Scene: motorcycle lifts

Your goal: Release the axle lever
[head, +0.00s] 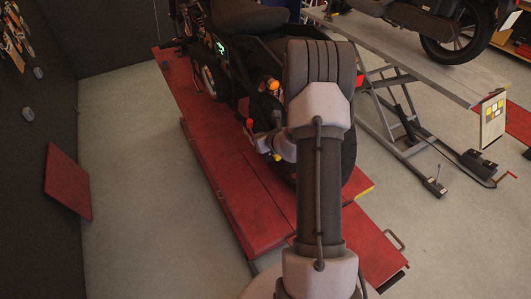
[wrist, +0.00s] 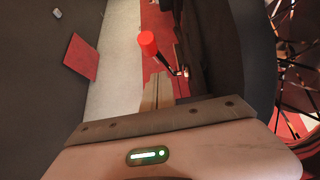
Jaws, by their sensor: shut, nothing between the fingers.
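The axle lever is a dark lever with a red knob (wrist: 147,40), standing up ahead of my gripper in the wrist view, beside the dark wheel side. A small red tip (head: 249,124), which looks like the same knob, shows left of the wheel in the head view. My gripper (wrist: 157,76) has its fingers together and empty, below the knob in the wrist picture. I cannot tell whether they touch the lever. In the head view my arm hides much of the wheel, and the gripper is only partly visible.
The motorcycle (head: 240,17) stands on a red lift (head: 215,185). A grey lift (head: 420,70) with another motorcycle is at right, with a pedal unit (head: 478,163) on the floor. A red panel (head: 67,181) is at the left wall. The floor between is clear.

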